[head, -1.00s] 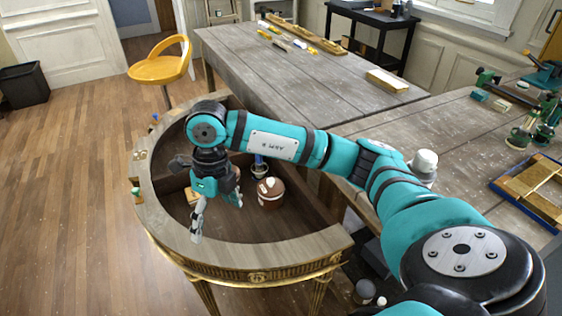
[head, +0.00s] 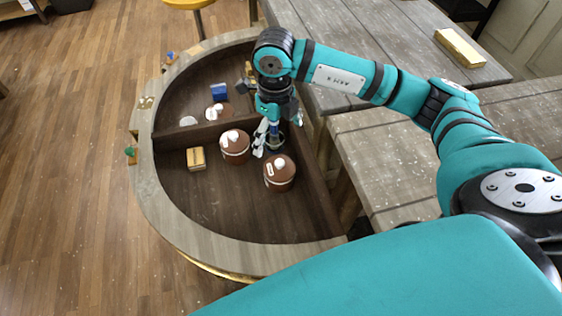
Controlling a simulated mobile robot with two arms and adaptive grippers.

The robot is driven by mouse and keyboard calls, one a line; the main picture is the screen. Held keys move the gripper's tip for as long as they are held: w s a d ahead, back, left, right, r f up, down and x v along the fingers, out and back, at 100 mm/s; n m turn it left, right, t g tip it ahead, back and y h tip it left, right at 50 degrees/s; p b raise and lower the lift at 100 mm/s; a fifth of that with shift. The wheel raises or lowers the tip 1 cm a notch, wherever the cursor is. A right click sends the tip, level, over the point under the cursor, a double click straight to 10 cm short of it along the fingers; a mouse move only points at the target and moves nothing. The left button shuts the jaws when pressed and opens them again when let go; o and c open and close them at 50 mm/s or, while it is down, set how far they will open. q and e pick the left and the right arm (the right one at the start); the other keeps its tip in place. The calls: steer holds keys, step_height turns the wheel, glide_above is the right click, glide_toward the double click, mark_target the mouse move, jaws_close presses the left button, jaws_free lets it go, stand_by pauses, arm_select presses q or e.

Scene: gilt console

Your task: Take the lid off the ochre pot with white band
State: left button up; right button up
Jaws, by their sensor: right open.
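Two brown lidded pots stand side by side in the front compartment of the half-round console (head: 205,238). The left pot (head: 235,152) has a pale band and a white knob on its lid (head: 231,136). The right pot (head: 279,180) also has a white knob and a white strip or label on its side. Neither looks clearly ochre. My right gripper (head: 278,134) is open and empty, pointing down just behind and between these pots, over a dark container with something blue. It partly hides that container. My left gripper is not in view.
A small yellowish block (head: 196,158) lies left of the pots. Behind the divider (head: 190,134) are a blue box (head: 219,91) and another brown item with a white top (head: 215,112). The compartment's front floor is clear. Grey tables (head: 385,150) stand at right.

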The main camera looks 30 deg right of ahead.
steer(key=p, duration=0.1)
glide_above(280, 163)
steer(key=f, duration=0.6)
steer(key=shift+w+a+f, duration=0.15)
steer(key=shift+w+f, duration=0.1)
steer(key=shift+w, duration=0.1)
steer(key=shift+f, duration=0.5)
steer(key=shift+f+p, duration=0.35)
steer(key=shift+p, duration=0.1)
step_height(280, 163, down, 4)
steer(key=shift+s+r+p, duration=0.1)
steer(key=shift+r+p, duration=0.1)
steer(key=shift+p, duration=0.35)
steer(key=shift+f, duration=0.4)
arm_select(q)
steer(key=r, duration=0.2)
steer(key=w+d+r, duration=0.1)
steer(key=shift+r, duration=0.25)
arm_select(e)
steer(key=shift+c, duration=1.4)
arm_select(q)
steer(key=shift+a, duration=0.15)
arm_select(e)
steer(key=shift+s+f, duration=0.1)
steer(key=shift+s, duration=0.05)
jaws_close()
